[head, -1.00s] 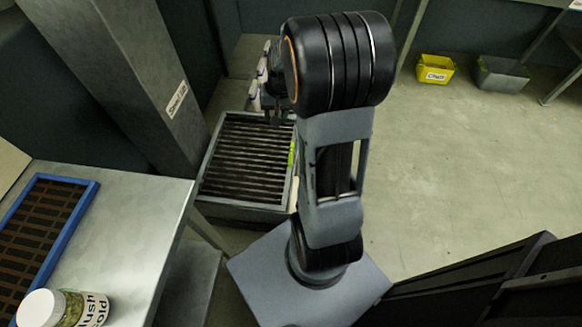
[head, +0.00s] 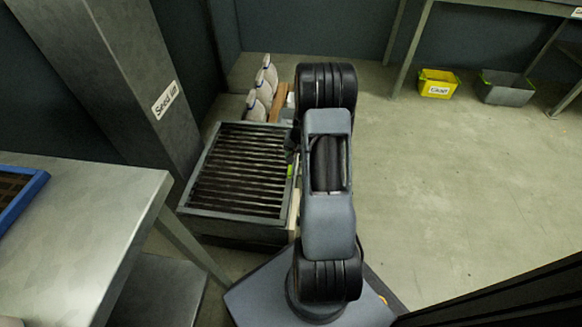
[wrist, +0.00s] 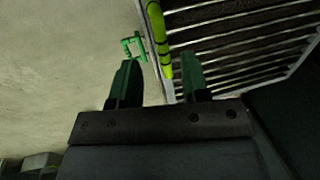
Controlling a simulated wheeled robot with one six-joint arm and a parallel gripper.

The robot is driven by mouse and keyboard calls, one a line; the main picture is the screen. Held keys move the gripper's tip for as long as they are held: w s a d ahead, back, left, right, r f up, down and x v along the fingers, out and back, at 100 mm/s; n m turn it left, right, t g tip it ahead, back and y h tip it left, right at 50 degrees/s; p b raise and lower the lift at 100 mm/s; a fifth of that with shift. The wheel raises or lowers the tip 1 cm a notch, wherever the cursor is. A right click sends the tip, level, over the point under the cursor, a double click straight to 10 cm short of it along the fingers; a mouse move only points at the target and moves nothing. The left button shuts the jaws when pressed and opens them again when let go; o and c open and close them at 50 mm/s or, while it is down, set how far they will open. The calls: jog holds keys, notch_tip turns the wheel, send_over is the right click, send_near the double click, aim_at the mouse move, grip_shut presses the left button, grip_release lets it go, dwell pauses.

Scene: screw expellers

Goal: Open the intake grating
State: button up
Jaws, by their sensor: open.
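The intake grating (head: 238,172), a frame of dark parallel bars, lies flat over a low grey box in the head view. A yellow-green bar, likely its handle (head: 290,171), shows at the grating's right edge. In the wrist view the grating (wrist: 235,35) fills the upper right, and the handle (wrist: 159,40) runs along its near edge. My gripper (wrist: 157,65) is open and empty. Its two green fingertips sit on either side of the handle's lower end in the picture; I cannot tell the depth gap. The arm hides most of the gripper in the head view.
A small green bracket (wrist: 131,46) sticks out beside the grating's edge. A grey column (head: 110,75) stands left of the box, and a metal table (head: 90,225) is in front.

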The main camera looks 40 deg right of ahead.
jog(key=shift+w+a+f+b, duration=0.15)
jog(key=shift+f+b, duration=0.15)
jog(key=shift+f, duration=0.6)
jog(key=shift+w+a+f+b, duration=0.1)
jog(key=shift+f+b, duration=0.2)
jog(key=shift+f, duration=0.55)
jog(key=shift+w+a+f+b, duration=0.15)
jog(key=shift+f+b, duration=0.15)
jog(key=shift+f, duration=0.6)
grip_shut()
